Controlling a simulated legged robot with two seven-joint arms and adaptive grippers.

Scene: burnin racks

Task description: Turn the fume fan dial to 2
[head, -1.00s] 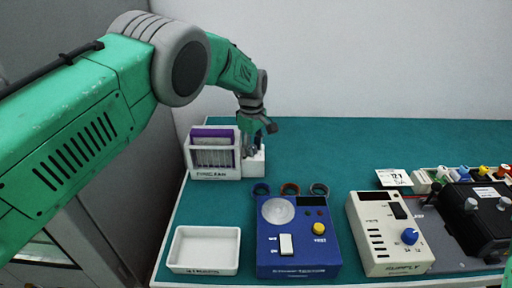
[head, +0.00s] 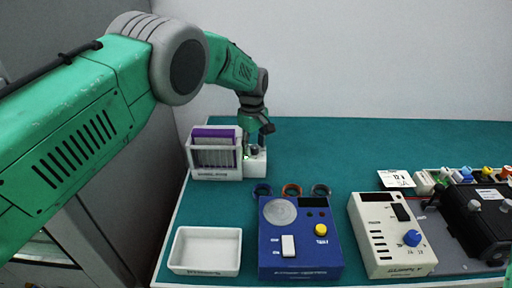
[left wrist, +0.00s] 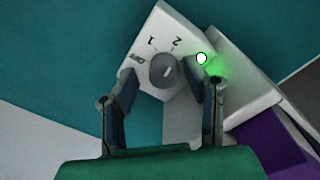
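The fume fan unit is a white box (head: 256,166) at the back left of the table. In the left wrist view its round grey dial (left wrist: 161,72) has a short pale mark tilted up and right, toward the printed 2. The labels OFF, 1 and 2 run around the dial. A lamp (left wrist: 201,58) beside it glows green. My left gripper (left wrist: 160,72) points down over the unit with its fingers apart on both sides of the dial. A gap shows at the left finger; contact at the right finger is unclear. My right gripper is out of view.
A white rack (head: 216,174) with purple-edged boards stands left of the fan unit. In front are an empty white tray (head: 206,269), a blue tester (head: 300,250) and a cream supply box (head: 392,236). A black device (head: 470,215) is at right.

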